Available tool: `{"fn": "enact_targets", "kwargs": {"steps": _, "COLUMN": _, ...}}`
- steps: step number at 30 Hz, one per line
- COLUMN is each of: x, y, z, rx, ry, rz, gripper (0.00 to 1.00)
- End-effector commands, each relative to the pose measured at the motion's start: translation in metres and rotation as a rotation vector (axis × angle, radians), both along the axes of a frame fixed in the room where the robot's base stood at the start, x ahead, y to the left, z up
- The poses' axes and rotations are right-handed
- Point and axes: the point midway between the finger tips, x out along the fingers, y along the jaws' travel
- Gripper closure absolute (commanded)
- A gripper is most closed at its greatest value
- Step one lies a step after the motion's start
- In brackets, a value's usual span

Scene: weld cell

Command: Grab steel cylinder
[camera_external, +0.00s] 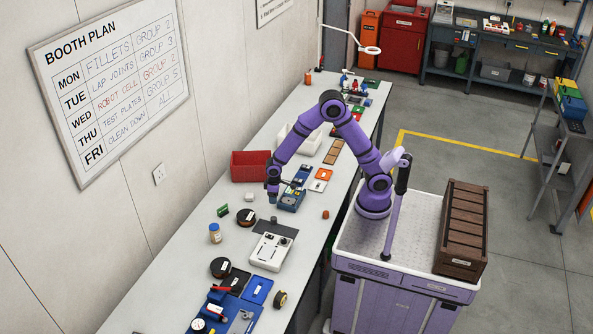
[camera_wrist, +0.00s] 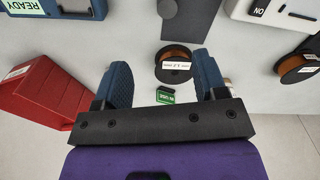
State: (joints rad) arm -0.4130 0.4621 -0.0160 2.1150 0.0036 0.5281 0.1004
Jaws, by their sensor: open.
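My gripper (camera_external: 272,199) is pointed down over the bench, left of the blue device. In the wrist view my gripper (camera_wrist: 162,85) is open, with two blue padded fingers wide apart and nothing held between them. A small grey object (camera_external: 273,219) stands on the bench just in front of my gripper; it may be the steel cylinder, but it is too small to be sure. A small dark grey round piece (camera_wrist: 168,8) at the top edge of the wrist view may be the same object. It lies outside the gap between the fingers.
A wire spool (camera_wrist: 175,63) and a green piece (camera_wrist: 166,97) show between the fingers. A red bin (camera_external: 250,166) and a blue device (camera_external: 290,199) flank my gripper.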

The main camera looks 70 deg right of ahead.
Motion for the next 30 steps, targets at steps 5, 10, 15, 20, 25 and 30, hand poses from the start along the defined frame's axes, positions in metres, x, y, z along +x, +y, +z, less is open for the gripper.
{"fn": "enact_targets", "kwargs": {"steps": 5, "x": 0.003, "y": 0.017, "z": -0.037, "rx": -0.015, "ry": 0.028, "rz": 0.023, "gripper": 0.35}}
{"fn": "enact_targets", "kwargs": {"steps": 10, "x": 0.003, "y": 0.021, "z": -0.052, "rx": -0.018, "ry": 0.034, "rz": 0.029, "gripper": 0.35}}
{"fn": "enact_targets", "kwargs": {"steps": 15, "x": 0.002, "y": 0.02, "z": -0.077, "rx": -0.019, "ry": 0.037, "rz": 0.028, "gripper": 0.35}}
{"fn": "enact_targets", "kwargs": {"steps": 20, "x": 0.003, "y": 0.02, "z": -0.096, "rx": -0.018, "ry": 0.035, "rz": 0.027, "gripper": 0.35}}
{"fn": "enact_targets", "kwargs": {"steps": 25, "x": 0.002, "y": 0.019, "z": -0.105, "rx": -0.018, "ry": 0.034, "rz": 0.027, "gripper": 0.35}}
{"fn": "enact_targets", "kwargs": {"steps": 30, "x": -0.001, "y": 0.014, "z": -0.125, "rx": -0.018, "ry": 0.036, "rz": 0.027, "gripper": 0.35}}
